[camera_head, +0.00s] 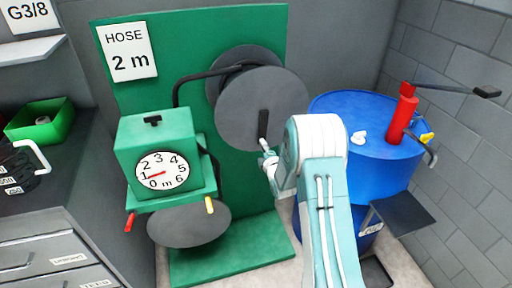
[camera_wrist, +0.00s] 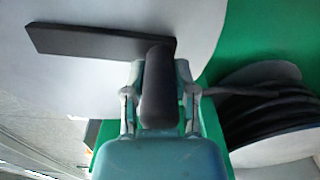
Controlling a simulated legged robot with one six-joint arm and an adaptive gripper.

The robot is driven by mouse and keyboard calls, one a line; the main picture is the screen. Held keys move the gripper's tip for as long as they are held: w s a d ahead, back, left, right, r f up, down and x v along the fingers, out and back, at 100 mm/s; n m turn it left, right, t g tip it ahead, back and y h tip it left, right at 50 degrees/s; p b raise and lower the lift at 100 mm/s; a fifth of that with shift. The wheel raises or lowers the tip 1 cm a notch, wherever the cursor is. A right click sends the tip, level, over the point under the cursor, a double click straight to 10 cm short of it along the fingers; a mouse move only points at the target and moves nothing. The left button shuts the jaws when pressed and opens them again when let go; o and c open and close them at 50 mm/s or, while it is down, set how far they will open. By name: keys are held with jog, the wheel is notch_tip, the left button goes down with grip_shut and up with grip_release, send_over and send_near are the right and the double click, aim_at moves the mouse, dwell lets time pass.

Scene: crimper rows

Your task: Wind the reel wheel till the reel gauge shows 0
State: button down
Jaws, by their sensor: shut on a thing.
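The reel wheel (camera_head: 285,95) is a large grey disc on a green stand, with a black crank bar (camera_head: 263,123) on its face pointing down. My gripper (camera_head: 266,152) is shut on the dark crank handle at the bar's lower end. In the wrist view the wheel face (camera_wrist: 75,80) is pale, and the crank bar (camera_wrist: 95,42) meets the handle (camera_wrist: 158,85) between my gripper's (camera_wrist: 158,100) fingers. The reel gauge (camera_head: 162,170) is a white dial marked 0 to 6 m on a green box. Its red needle points at about 1.
A sign (camera_head: 130,52) reads HOSE 2 m. Wound black hose (camera_wrist: 265,105) shows behind the wheel in the wrist view. A blue drum (camera_head: 385,175) with a red post (camera_head: 402,115) and a long dark lever stands close right of my arm. Grey drawers (camera_head: 45,250) are at left.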

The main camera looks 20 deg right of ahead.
aim_at(271, 137)
jog(key=d+n, duration=0.2)
jog(key=d, duration=0.1)
jog(key=shift+f+n, duration=0.2)
jog(key=shift+n, duration=0.2)
jog(key=shift+d+r, duration=0.15)
jog(key=shift+d, duration=0.4)
jog(key=shift+s+d, duration=0.1)
jog(key=shift+d, duration=0.05)
jog(key=shift+c, duration=2.1)
grip_release()
jog(key=shift+r, duration=0.1)
jog(key=s, duration=1.1)
jog(key=shift+s, duration=0.4)
